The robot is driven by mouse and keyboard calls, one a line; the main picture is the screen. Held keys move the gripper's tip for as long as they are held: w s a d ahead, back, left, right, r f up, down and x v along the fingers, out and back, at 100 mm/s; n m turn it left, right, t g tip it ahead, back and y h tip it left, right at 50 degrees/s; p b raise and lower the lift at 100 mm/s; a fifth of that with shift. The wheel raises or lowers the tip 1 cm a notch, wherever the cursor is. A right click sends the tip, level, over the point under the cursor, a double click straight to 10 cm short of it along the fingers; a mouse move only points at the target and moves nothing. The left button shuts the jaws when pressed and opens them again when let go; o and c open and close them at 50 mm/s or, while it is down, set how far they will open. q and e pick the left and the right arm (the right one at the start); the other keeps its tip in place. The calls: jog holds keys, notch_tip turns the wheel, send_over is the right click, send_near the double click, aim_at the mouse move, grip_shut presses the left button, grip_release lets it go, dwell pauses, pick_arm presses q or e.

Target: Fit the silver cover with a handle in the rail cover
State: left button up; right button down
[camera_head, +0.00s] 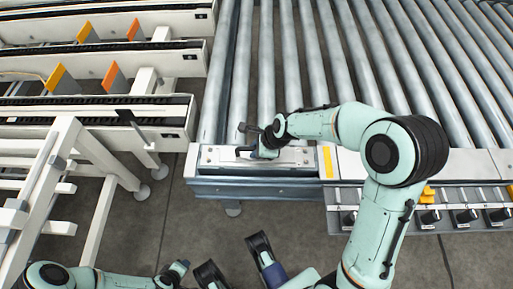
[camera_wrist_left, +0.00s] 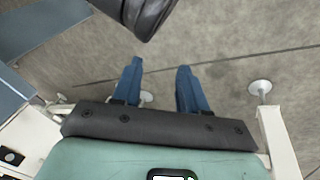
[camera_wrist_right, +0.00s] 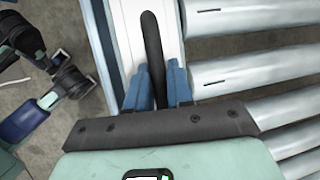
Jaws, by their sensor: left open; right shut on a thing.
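The silver cover (camera_head: 294,157) lies along the rail at the near end of the rollers in the head view. Its black handle (camera_wrist_right: 152,35) runs up the middle of the right wrist view. My right gripper (camera_wrist_right: 159,68) is shut on this handle, with a blue finger on each side. The rail cover (camera_head: 345,162) continues to the right, past a yellow stripe. I cannot tell whether the silver cover is flush in it. My left gripper (camera_wrist_left: 160,66) is open and empty above the floor, away from the rail.
The roller conveyor (camera_head: 330,60) fills the back and right. White conveyor frames (camera_head: 110,105) with orange and yellow blocks stand at the left. A panel with black knobs (camera_head: 465,215) sits below the rail at the right. Bare floor (camera_head: 165,215) lies in front.

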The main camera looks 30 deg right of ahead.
jog(key=c, duration=0.9)
grip_release()
jog(key=shift+f, duration=0.15)
pick_arm(q)
jog(key=s+d+r+g+h+p, duration=0.1)
jog(key=s+d+r+g+p, duration=0.1)
jog(key=s+d+r+p, duration=0.2)
jog(key=s+r+p, duration=0.1)
jog(key=s+r, duration=0.1)
jog(key=s, duration=0.1)
jog(key=shift+s+m, duration=0.25)
jog(key=shift+m, duration=0.05)
pick_arm(e)
jog(key=v, duration=1.3)
jog(key=shift+r, duration=0.3)
